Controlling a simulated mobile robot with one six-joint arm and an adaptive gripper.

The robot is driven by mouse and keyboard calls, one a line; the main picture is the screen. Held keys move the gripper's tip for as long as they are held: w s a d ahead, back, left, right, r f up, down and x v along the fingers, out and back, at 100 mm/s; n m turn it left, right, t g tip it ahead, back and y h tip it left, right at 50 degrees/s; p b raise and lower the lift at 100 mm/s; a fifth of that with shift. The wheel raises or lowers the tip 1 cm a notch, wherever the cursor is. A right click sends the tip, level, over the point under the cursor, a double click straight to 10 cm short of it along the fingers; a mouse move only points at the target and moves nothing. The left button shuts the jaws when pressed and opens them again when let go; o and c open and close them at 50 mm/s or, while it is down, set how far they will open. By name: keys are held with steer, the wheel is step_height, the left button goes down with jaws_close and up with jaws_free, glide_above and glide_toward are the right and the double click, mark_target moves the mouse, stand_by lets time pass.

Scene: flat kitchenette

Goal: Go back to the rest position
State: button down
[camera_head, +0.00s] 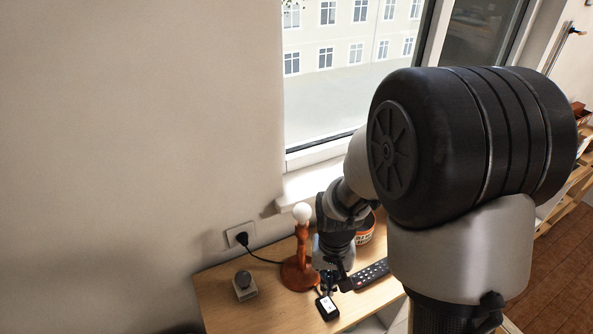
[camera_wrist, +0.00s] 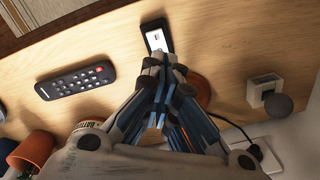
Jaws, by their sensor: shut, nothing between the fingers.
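My gripper (camera_head: 335,283) is low over the wooden desk (camera_head: 215,292), just right of a reddish-brown lamp (camera_head: 302,262) with a white round bulb. In the wrist view my gripper (camera_wrist: 165,72) has its fingers together with nothing between them. The fingertips point towards a small black device with a lit screen (camera_wrist: 157,38), which also shows in the head view (camera_head: 327,306). I cannot tell the exact gap above the desk. My arm fills the right half of the head view and hides part of the desk.
A black remote (camera_wrist: 76,81) lies on the desk. A small box with a dark round knob (camera_head: 244,285) stands left of the lamp. A wall socket (camera_head: 239,235) holds a plug with a cable. A terracotta pot (camera_wrist: 33,150) shows in the wrist view. A window (camera_head: 350,60) is behind.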

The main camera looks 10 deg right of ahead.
steer(key=shift+r, duration=0.1)
steer(key=s+r+n+t, duration=0.1)
steer(key=s+r+t, duration=0.1)
steer(key=s+r, duration=0.5)
steer(key=s+r+n+t, duration=0.1)
steer(key=s+r+t, duration=0.1)
steer(key=s+r, duration=0.6)
step_height(320, 180, up, 7)
steer(key=shift+f+t, duration=0.2)
steer(key=shift+t, duration=0.1)
